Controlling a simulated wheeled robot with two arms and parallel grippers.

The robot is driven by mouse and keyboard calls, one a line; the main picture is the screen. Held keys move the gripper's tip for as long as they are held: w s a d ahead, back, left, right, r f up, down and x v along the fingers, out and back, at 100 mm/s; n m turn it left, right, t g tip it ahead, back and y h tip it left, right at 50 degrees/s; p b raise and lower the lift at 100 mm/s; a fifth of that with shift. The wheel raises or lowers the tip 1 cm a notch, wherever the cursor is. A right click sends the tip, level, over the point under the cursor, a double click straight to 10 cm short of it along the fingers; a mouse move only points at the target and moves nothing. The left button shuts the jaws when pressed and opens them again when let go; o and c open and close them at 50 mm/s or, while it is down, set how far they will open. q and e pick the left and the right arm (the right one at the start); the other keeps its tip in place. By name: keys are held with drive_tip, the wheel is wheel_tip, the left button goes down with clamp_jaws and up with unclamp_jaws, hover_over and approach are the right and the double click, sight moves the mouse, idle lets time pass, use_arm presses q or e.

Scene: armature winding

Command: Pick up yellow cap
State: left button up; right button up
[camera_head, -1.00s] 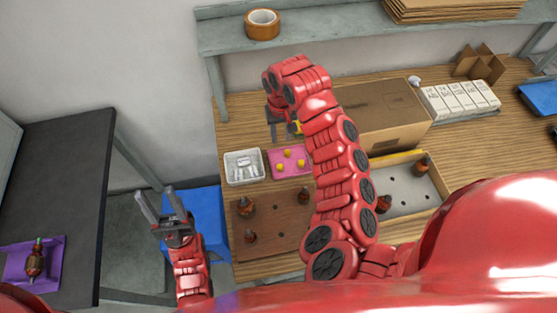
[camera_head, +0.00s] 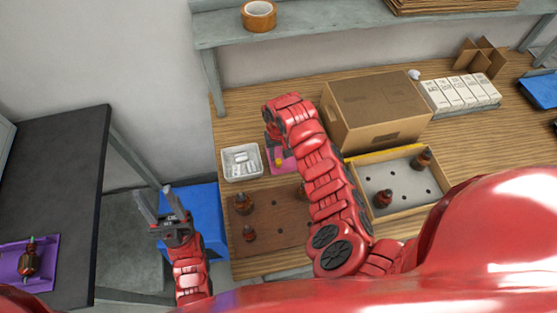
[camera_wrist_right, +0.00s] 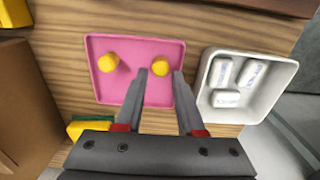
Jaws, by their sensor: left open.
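In the right wrist view a pink tray (camera_wrist_right: 140,45) holds a yellow cap (camera_wrist_right: 160,66) and a second yellow cap (camera_wrist_right: 108,62). My right gripper (camera_wrist_right: 161,76) is open above the tray. The first cap shows between its fingertips; I cannot tell whether they touch it. The second cap is left of the fingers. In the head view my right arm covers most of the pink tray (camera_head: 288,168), and one yellow cap (camera_head: 279,161) shows. My left gripper (camera_head: 158,198) is open and empty at the lower left, away from the tray.
A white tray with pale packets (camera_head: 242,175) stands beside the pink tray. A brown board (camera_head: 268,232) with dark parts lies in front. A cardboard box (camera_head: 375,110) stands to the right. A purple tray (camera_head: 12,262) is on the black table.

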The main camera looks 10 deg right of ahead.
sight(278, 161)
drive_tip(key=shift+f+p, duration=0.4)
drive_tip(key=shift+f, duration=1.25)
clamp_jaws()
